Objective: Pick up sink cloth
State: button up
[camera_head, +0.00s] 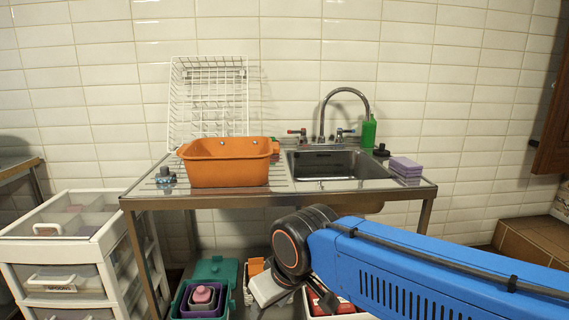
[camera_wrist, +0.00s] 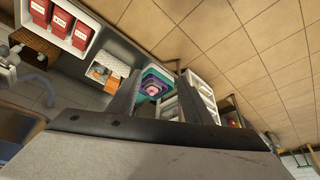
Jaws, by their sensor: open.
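A stack of folded purple pieces (camera_head: 405,167), which look like cloths or sponges, lies on the right end of the steel sink counter (camera_head: 375,185), right of the basin (camera_head: 328,164). I cannot tell for sure that it is the sink cloth.
An orange tub (camera_head: 227,163) and a white wire rack (camera_head: 208,100) stand on the counter's left. A green bottle (camera_head: 369,132) and the tap (camera_head: 322,118) are behind the basin. Nested tubs (camera_wrist: 152,76) and red containers (camera_wrist: 60,20) are below. White drawers (camera_head: 75,250) stand at left.

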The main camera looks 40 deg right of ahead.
aim_at(407, 167)
jog(key=z, duration=1.75)
